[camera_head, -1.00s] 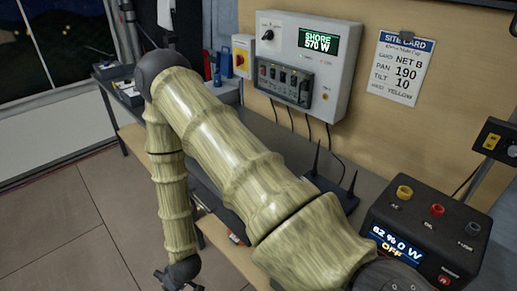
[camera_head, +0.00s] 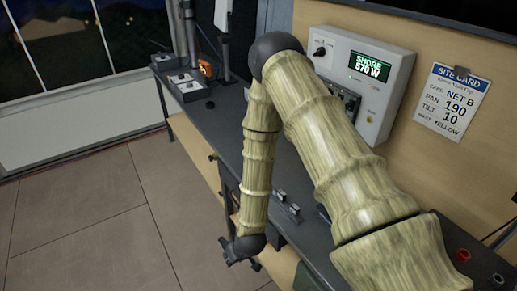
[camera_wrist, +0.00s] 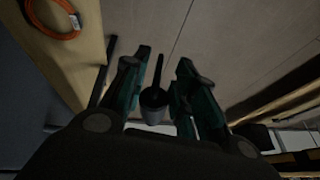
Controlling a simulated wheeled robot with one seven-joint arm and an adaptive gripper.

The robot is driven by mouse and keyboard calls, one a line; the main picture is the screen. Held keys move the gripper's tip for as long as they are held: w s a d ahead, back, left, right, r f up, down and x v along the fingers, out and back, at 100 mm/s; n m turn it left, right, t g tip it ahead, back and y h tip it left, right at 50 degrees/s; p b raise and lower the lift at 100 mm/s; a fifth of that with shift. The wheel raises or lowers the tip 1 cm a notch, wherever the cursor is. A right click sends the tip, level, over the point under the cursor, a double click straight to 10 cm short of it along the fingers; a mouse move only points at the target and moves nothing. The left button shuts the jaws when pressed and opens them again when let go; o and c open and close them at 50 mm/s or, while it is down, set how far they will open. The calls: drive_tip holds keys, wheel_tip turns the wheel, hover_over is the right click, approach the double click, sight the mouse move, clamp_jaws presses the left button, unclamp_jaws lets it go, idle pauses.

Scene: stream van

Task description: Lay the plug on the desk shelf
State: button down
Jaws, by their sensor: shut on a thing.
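The plug (camera_wrist: 155,103) is dark with a greyer rounded end and a thin dark stem. It shows in the wrist view between the teal fingers of my gripper (camera_wrist: 158,88), which is shut on it. In the head view my gripper (camera_head: 243,250) hangs low at the front edge of the desk, and the plug cannot be made out there. The desk shelf is a light wooden board (camera_head: 277,267) below the dark desk top. In the wrist view a pale wooden surface, seemingly this shelf (camera_wrist: 78,58), lies left of my gripper, apart from the plug.
A coil of orange cable (camera_wrist: 52,22) lies on the wooden surface. The dark desk top (camera_head: 215,125) runs above the shelf, with small boxes (camera_head: 187,85) at its far end. A grey power panel (camera_head: 372,75) is on the wall. Tiled floor (camera_head: 110,215) is clear at left.

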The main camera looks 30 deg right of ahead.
wheel_tip(320, 180, up, 2)
drive_tip(key=shift+p, duration=0.65)
